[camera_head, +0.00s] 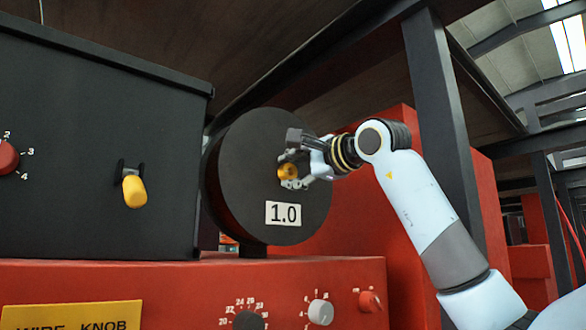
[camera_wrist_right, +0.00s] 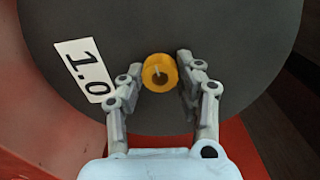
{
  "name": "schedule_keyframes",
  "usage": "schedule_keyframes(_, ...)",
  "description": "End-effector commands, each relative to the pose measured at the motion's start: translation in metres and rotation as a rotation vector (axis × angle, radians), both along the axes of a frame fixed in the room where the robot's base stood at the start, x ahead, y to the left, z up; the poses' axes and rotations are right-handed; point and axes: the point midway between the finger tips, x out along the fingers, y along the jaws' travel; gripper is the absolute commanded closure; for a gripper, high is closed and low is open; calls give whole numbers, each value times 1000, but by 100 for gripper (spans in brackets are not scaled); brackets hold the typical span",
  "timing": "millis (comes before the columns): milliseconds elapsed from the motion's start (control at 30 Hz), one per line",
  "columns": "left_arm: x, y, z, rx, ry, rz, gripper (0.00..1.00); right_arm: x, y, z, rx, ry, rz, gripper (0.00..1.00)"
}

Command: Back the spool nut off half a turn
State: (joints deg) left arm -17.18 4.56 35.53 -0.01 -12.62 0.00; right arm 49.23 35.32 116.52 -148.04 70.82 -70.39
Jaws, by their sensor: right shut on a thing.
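The yellow-orange spool nut (camera_head: 288,172) sits at the centre of the black round spool face (camera_head: 243,165), which carries a white "1.0" label (camera_head: 283,213). My right gripper (camera_head: 292,163) reaches in from the right and is shut on the nut. My left gripper is not in view.
A black box (camera_head: 70,140) with a yellow-tipped lever (camera_head: 134,190) and a red knob (camera_head: 6,157) stands left of the spool. Below is a red panel (camera_head: 190,283) with dials and a yellow label (camera_head: 75,315). A dark post (camera_head: 440,120) rises behind my right arm.

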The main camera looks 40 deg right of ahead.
Motion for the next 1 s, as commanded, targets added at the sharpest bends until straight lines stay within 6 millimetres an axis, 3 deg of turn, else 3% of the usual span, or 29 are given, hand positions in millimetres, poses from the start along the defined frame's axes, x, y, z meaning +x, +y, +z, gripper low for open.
schedule_keyframes(600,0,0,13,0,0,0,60,1,0,-3,-541,-36,1,98)
schedule_keyframes(1000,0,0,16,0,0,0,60,1,0,-4,-715,-49,3,98)
